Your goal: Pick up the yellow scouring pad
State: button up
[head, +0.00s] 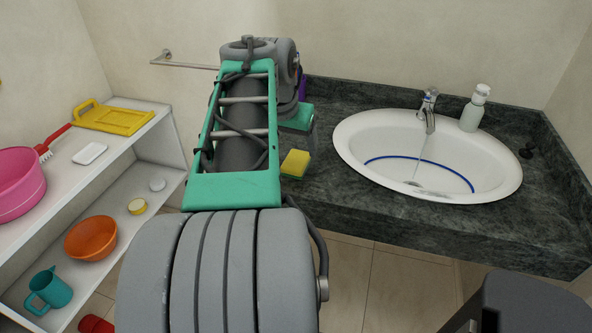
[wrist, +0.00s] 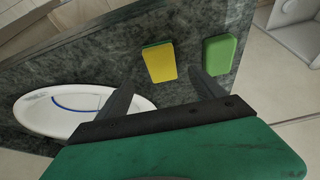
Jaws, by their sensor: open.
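The yellow scouring pad (head: 296,161) lies on the dark stone counter, near its front-left edge, just right of my arm in the head view. In the wrist view the yellow pad (wrist: 160,63) has a green lower layer showing at its edge. My gripper (wrist: 162,77) is open, with its two dark fingers spread. The pad appears between and beyond the fingertips, and nothing is held. How high the fingers are above the counter is hard to tell.
A green pad (wrist: 220,53) lies on the counter beyond the right finger. The white sink (head: 350,137) is to the right, with a tap (head: 429,108) and soap bottle (head: 474,109). A white shelf (head: 140,127) with several items stands left.

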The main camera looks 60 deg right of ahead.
aim_at(296, 159)
jog(key=x, duration=0.7)
jog(key=shift+w+d+f, duration=0.1)
jog(key=shift+w+d, duration=0.1)
jog(key=shift+c, duration=0.6)
jog(key=c, duration=1.3)
notch_tip(296, 159, up, 10)
jog(key=shift+r+p, duration=0.1)
jog(key=shift+p, duration=0.5)
